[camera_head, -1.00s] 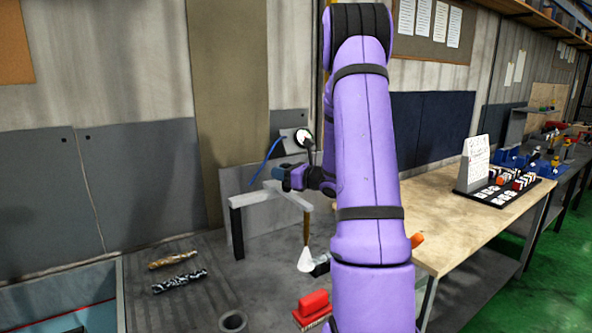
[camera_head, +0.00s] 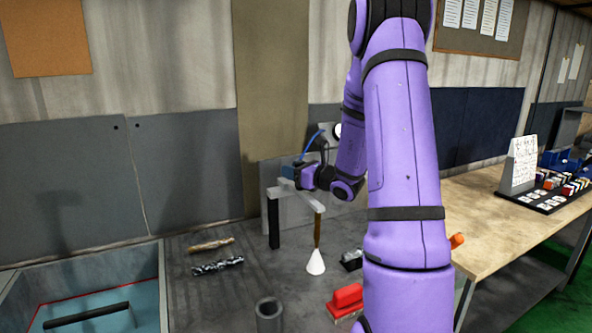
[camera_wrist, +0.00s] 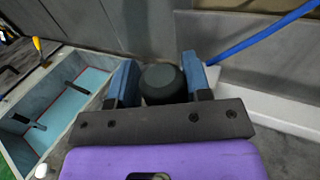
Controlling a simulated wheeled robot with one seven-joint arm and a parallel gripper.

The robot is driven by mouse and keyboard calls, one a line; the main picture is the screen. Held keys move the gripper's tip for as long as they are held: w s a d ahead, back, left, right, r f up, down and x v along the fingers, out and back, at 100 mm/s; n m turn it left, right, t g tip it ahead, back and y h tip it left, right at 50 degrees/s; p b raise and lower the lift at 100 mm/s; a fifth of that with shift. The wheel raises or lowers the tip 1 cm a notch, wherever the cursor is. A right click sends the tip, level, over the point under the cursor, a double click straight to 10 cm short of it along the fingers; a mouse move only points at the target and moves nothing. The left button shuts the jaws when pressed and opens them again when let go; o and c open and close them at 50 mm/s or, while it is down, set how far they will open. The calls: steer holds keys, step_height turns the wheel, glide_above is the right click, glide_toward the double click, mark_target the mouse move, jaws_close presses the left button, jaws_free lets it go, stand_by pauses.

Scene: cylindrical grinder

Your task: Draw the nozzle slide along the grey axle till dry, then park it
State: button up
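My gripper (camera_head: 292,172) is at the back end of a light grey beam bracket (camera_head: 308,198) on the bench. In the wrist view its blue fingers (camera_wrist: 160,82) stand on either side of a dark rounded block (camera_wrist: 163,84) and seem to touch it. This block looks like the nozzle slide; its nozzle is hidden. A blue hose (camera_head: 312,140) runs beside it and also shows in the wrist view (camera_wrist: 262,32). A dark rod (camera_head: 87,316) lies across the teal basin at the left; I cannot tell whether it is the grey axle.
On the grey bench lie a tan patterned rod (camera_head: 211,245) and a black-and-white rod (camera_head: 217,266). A white cone (camera_head: 316,263), a grey cup (camera_head: 269,314) and a red block (camera_head: 347,299) stand in front of the bracket. A wooden table (camera_head: 482,222) is at the right.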

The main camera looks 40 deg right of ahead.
steer(key=shift+o, duration=1.1)
steer(key=shift+w+a, duration=0.1)
steer(key=shift+a, duration=0.05)
steer(key=shift+s+d, duration=0.2)
steer(key=shift+s, duration=0.05)
steer(key=s+d, duration=0.1)
steer(key=s, duration=0.9)
steer(key=shift+s+d, duration=0.15)
steer(key=shift+d, duration=0.15)
